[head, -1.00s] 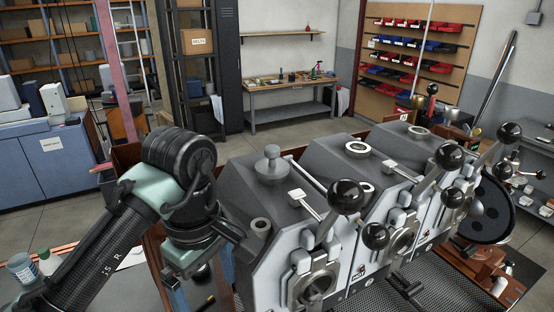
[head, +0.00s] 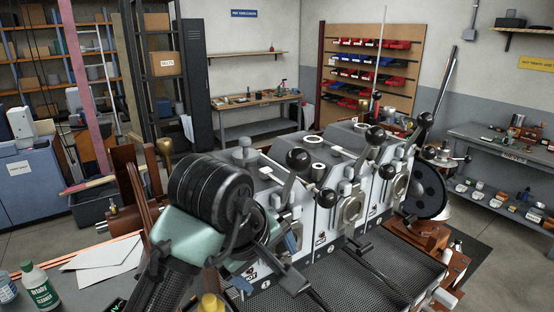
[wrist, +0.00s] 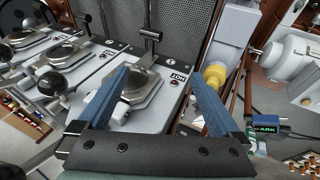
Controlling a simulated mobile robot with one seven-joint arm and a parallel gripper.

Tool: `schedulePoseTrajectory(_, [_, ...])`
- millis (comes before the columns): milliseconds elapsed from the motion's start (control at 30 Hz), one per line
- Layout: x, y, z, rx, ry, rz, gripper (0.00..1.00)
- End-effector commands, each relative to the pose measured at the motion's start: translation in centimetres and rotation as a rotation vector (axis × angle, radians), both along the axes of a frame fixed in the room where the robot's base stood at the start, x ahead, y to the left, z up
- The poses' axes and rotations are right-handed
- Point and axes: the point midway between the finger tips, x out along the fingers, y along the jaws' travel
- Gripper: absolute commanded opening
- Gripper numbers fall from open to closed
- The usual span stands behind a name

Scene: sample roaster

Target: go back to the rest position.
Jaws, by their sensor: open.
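My gripper (wrist: 158,74) is open, with its two blue fingers apart and nothing held between them. In the wrist view the fingers point toward the front panel of the grey sample roaster (wrist: 172,100), with a round metal port (wrist: 135,86) behind the left finger. I cannot tell whether a finger touches the panel. In the head view my arm bends down in front of the near end of the roaster (head: 330,170), hiding part of it.
Black-knobbed levers (head: 298,158) stick out from the roaster. Open floor shows at right, before a grey bench (head: 500,146).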

Motion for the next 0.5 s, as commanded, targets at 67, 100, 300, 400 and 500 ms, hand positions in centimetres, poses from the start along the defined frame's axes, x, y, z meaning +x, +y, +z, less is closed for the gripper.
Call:
schedulePoseTrajectory(67, [1.5, -4.2, 2.1, -0.024, -0.186, -0.125, 1.0])
schedulePoseTrajectory(100, [2.1, -5.8, 3.3, -0.025, -0.289, -0.177, 1.0])
schedulePoseTrajectory(300, [3.2, -8.3, 8.7, 0.108, -0.755, -0.281, 1.0])
schedulePoseTrajectory(400, [2.8, -7.3, 9.8, 0.221, -0.879, -0.274, 1.0])
schedulePoseTrajectory(500, [2.2, -5.9, 10.3, 0.341, -0.958, -0.258, 1.0])
